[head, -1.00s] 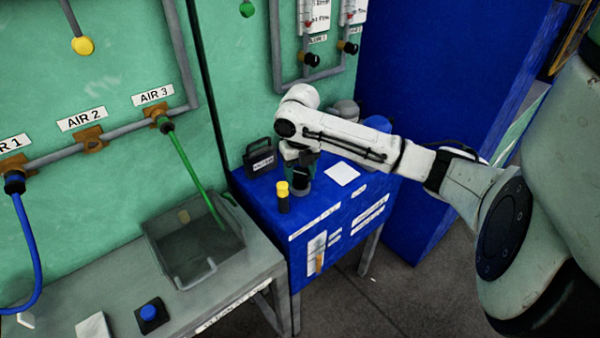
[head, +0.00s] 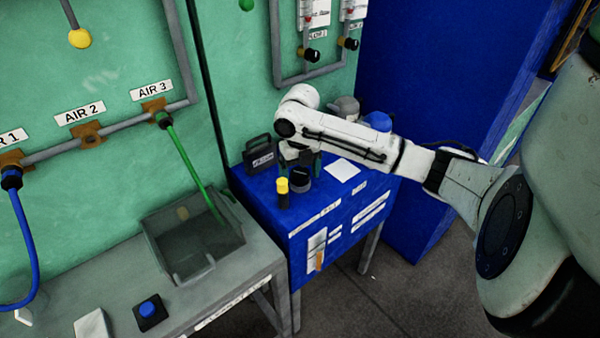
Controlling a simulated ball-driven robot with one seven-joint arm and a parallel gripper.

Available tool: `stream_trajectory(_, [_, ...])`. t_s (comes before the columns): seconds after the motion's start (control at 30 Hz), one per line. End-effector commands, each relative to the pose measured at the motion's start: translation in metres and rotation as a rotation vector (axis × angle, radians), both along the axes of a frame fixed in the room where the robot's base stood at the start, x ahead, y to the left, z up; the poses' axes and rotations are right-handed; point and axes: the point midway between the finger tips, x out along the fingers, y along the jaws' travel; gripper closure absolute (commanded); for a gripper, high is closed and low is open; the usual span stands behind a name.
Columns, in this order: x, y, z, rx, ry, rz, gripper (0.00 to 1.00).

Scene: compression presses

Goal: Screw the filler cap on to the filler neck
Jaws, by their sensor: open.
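My gripper (head: 300,166) points down over the blue cabinet top, its green-tipped fingers spread apart. A dark round piece (head: 300,184), which looks like the filler cap, is just below and between the fingers, with nothing visibly gripped. The fingers look clear of it or only close around its upper edge; I cannot tell which. The filler neck cannot be made out apart from this dark piece, so I cannot tell whether the cap sits on it.
A black cylinder with a yellow top (head: 283,192) stands close at the left. A black can with a handle (head: 259,155) is behind it. A white sheet (head: 342,171) lies to the right on the blue cabinet (head: 300,220). A grey bin (head: 185,262) stands on the left bench.

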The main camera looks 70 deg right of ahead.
Motion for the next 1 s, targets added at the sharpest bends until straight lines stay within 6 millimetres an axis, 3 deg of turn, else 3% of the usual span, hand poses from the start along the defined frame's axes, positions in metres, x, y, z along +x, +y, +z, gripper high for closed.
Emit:
stream_trajectory(0.27, [0.000, -0.001, 0.015, -0.003, -0.001, 0.000, 0.14])
stream_trajectory(0.7, [0.001, 0.000, 0.092, -0.001, -0.001, 0.001, 0.14])
stream_trajectory(1.0, [0.000, 0.000, 0.108, 0.000, 0.000, 0.000, 0.14])
